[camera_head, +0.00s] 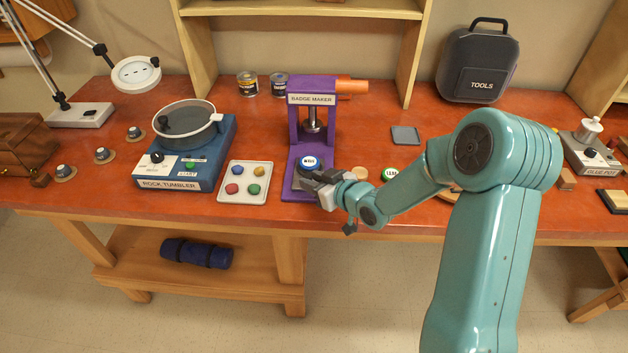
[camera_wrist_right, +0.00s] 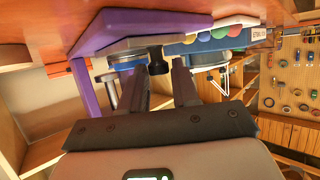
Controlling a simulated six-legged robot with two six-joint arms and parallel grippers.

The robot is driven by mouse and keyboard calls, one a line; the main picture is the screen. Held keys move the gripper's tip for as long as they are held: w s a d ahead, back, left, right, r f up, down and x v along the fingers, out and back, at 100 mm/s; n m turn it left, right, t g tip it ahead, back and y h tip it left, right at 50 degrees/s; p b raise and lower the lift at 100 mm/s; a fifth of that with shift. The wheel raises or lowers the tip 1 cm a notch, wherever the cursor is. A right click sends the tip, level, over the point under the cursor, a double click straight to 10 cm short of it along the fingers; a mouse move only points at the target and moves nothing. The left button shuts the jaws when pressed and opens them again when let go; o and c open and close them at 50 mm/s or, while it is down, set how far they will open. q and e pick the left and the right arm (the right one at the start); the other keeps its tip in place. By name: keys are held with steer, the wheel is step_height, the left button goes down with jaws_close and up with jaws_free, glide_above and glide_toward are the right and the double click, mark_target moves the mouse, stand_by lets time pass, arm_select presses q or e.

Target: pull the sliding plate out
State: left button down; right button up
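The purple badge maker (camera_head: 328,90) stands on the red workbench. Low in its frame is the sliding plate, with a round badge (camera_head: 308,162) marked in blue and white on it; the purple base shows around it. My right gripper (camera_head: 315,183) is at the front of the badge maker and covers part of the plate's front. In the right wrist view the two dark fingers (camera_wrist_right: 162,72) are apart. A dark knob (camera_wrist_right: 157,57) shows between and just beyond their tips, beside the blue-rimmed disc (camera_wrist_right: 130,62). I cannot tell whether a finger touches it. My left gripper is out of view.
A white tray (camera_head: 232,194) with several coloured pieces lies just left of the badge maker, and the blue rock tumbler (camera_head: 185,160) stands further left. A green-edged round badge (camera_head: 390,174) lies to the right. Two cans (camera_head: 247,84) stand behind.

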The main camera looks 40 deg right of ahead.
steer(key=shift+o, duration=1)
steer(key=shift+s+a+r, duration=0.1)
steer(key=shift+s+r, duration=0.05)
steer(key=shift+s, duration=0.1)
steer(key=shift+w, duration=0.2)
steer(key=shift+s, duration=0.1)
steer(key=b+v, duration=0.4)
steer(key=v, duration=1.2)
steer(key=shift+s, duration=0.15)
